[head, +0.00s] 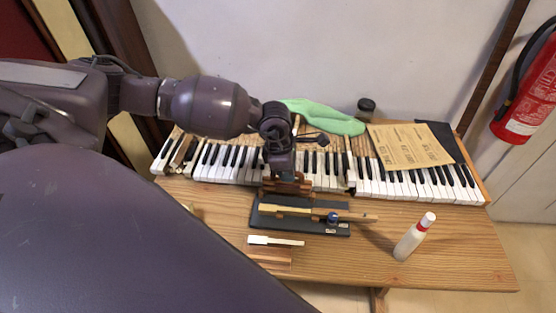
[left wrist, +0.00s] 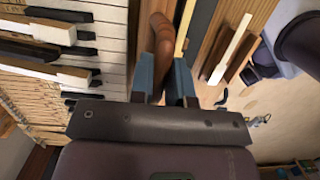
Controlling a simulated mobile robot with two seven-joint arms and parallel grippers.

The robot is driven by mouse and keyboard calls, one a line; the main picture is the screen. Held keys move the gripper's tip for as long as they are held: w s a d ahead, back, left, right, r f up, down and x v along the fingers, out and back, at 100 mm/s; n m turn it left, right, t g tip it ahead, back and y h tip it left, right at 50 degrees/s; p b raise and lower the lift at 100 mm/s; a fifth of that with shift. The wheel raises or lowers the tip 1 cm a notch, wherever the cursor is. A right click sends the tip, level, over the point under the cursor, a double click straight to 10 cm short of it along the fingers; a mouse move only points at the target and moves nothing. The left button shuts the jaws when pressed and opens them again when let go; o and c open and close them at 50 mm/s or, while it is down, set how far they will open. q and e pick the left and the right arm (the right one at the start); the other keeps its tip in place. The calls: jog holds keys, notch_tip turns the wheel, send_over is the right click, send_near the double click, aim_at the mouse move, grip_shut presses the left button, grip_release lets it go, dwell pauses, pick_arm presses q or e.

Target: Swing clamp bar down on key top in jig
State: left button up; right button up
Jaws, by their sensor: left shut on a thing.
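The jig is a dark flat plate (head: 342,229) on the table in front of the keyboard. My left gripper (head: 287,181) is at the jig's far edge, pointing down. In the left wrist view its blue-grey fingers (left wrist: 162,80) are shut on a brown wooden bar (left wrist: 160,32), which looks like the clamp bar. The bar is beside the pale key strip (left wrist: 184,28), not over it. The fingers hide its lower end. My right gripper is not in view.
A white key piece (head: 275,241) lies near a small wooden block (head: 270,262) in front of the jig. A white bottle with a red collar (head: 412,240) stands to the right. The piano keyboard (head: 230,165), green cloth (head: 325,117) and paper sheet (head: 410,146) are behind.

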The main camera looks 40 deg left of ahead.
pick_arm(q)
jog(key=shift+s+d, duration=0.1)
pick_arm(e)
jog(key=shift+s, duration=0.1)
pick_arm(q)
jog(key=s, duration=0.1)
jog(key=s+d+f, duration=0.1)
jog(key=s+d, duration=0.1)
jog(key=shift+s+d+f, duration=0.1)
jog(key=shift+s+f, duration=0.2)
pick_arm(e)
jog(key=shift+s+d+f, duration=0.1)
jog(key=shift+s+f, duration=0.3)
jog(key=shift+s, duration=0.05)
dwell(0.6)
pick_arm(q)
jog(key=shift+s, duration=0.1)
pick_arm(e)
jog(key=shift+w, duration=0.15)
